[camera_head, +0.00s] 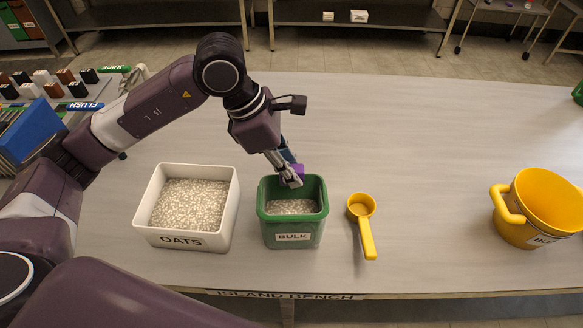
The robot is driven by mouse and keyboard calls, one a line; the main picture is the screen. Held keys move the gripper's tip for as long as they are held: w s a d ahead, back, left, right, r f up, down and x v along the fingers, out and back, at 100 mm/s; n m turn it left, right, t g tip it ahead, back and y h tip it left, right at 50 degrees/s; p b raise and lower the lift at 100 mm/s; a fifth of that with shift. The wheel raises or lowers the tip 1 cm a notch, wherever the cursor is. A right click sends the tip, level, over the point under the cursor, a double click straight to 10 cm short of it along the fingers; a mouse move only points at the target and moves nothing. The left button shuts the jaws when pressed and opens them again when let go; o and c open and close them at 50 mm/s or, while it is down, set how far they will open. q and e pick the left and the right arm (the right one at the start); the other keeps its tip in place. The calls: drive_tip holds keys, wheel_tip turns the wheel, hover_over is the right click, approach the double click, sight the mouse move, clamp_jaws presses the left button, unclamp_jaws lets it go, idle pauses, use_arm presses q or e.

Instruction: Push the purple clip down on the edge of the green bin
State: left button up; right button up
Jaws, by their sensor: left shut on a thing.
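The green bin (293,231), labelled BULK, stands on the bench with pale grain inside. My left gripper (291,178) is over the bin's far rim, pointing down. It is shut on the purple clip (297,169), which shows only in part between and behind the fingers. The clip is at the far edge of the bin; I cannot tell whether it sits on the rim or just above it. My right gripper is not in view.
A white OATS bin (186,240) stands close on the left. A yellow scoop (367,235) lies just right of the green bin. A yellow pot (514,231) stands far right. The bench (420,150) behind and between is clear.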

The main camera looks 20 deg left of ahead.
use_arm(q)
drive_tip(key=o, duration=1)
drive_tip(key=v, duration=1.2)
